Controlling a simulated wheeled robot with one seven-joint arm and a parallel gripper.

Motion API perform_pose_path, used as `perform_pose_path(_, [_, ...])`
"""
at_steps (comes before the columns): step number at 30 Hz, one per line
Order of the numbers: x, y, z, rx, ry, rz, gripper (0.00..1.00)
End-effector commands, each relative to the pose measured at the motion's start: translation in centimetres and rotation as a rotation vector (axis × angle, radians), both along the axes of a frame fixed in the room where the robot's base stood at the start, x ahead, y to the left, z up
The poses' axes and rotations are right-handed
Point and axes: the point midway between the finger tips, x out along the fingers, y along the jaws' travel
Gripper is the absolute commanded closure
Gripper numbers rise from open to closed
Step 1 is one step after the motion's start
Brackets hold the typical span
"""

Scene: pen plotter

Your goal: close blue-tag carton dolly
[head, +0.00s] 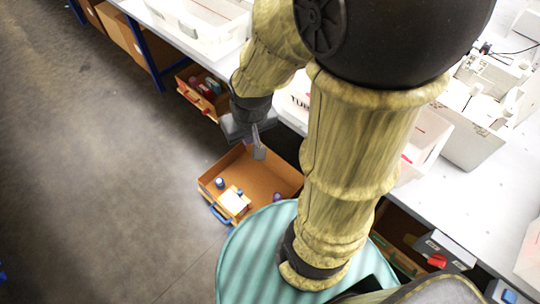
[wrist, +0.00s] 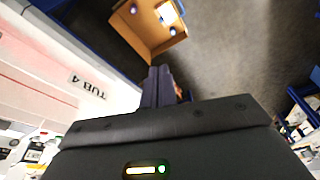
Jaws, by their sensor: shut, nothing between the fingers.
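The carton dolly with the blue tag (head: 221,213) is an open-topped brown carton (head: 268,178) standing out from under the bench on the floor. Its blue handle is on the side facing away from the bench. Inside lie a white card and several small dark or blue round items. My gripper (head: 259,152) is shut and empty, pointing down above the carton's far edge. In the wrist view the shut fingers (wrist: 157,84) lie just below the carton (wrist: 150,35) in the picture. My arm and base hide the carton's right part.
A carton with a red handle (head: 194,97) sits under the bench beyond. Another with a green handle (head: 403,264) is under the bench at lower right. The white bench (head: 460,200) carries tubs and equipment. A tub marked TUB 4 (wrist: 95,88) is near my gripper. Floor (head: 110,170) at left is clear.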

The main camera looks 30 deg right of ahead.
Motion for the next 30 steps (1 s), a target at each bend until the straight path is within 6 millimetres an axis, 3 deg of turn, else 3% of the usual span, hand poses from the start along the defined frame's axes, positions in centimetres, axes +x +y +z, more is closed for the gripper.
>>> perform_pose_path(5, [2.0,0.4,-2.7,0.040,-0.023,-0.086,1.00])
perform_pose_path(8, [4.4,0.8,-5.4,0.087,-0.055,-0.198,1.00])
perform_pose_path(15, [11.8,1.0,-13.5,0.213,-0.156,-0.561,1.00])
perform_pose_path(21, [17.4,0.1,-20.6,0.292,-0.252,-0.870,1.00])
perform_pose_path(30, [24.1,-2.3,-32.1,0.371,-0.429,-1.315,1.00])
